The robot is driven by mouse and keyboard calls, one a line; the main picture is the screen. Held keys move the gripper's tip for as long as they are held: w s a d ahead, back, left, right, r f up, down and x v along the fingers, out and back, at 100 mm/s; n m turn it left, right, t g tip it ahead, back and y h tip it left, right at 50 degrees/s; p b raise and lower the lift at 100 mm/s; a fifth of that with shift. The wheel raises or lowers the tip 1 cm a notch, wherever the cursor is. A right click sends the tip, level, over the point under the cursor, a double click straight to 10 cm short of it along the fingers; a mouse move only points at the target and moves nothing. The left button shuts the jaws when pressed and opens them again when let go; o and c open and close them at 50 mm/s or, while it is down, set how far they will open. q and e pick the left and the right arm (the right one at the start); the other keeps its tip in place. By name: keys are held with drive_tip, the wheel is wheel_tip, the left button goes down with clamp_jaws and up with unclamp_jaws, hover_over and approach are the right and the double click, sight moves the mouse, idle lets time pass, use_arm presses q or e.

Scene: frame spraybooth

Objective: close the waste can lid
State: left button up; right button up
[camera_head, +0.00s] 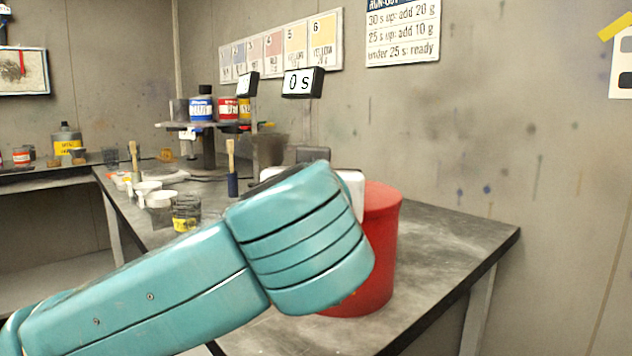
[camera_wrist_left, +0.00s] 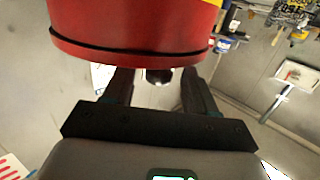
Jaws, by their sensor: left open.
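The red waste can (camera_head: 382,240) stands on the grey bench, partly hidden behind my teal left arm. Its top edge shows at the right of the arm, but I cannot tell how its lid stands. In the left wrist view, a red curved body with a raised rim, which looks like the can (camera_wrist_left: 135,25), fills the top centre, close to the fingers. My left gripper (camera_wrist_left: 158,78) is open, with its two dark fingers apart and no object clearly between them. In the head view its fingers are hidden behind the arm. My right gripper is in neither view.
The bench (camera_head: 450,235) is clear right of the can. Left of it are a yellow-labelled jar (camera_head: 187,213), white cups (camera_head: 160,198) and an upright brush (camera_head: 232,165). Behind stands a raised shelf with paint tins (camera_head: 201,108). A wall runs behind the bench.

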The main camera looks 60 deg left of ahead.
use_arm(q)
drive_tip(key=p+v, duration=0.2)
drive_tip(key=v, duration=0.5)
drive_tip(key=shift+s+d, duration=0.2)
idle(0.5)
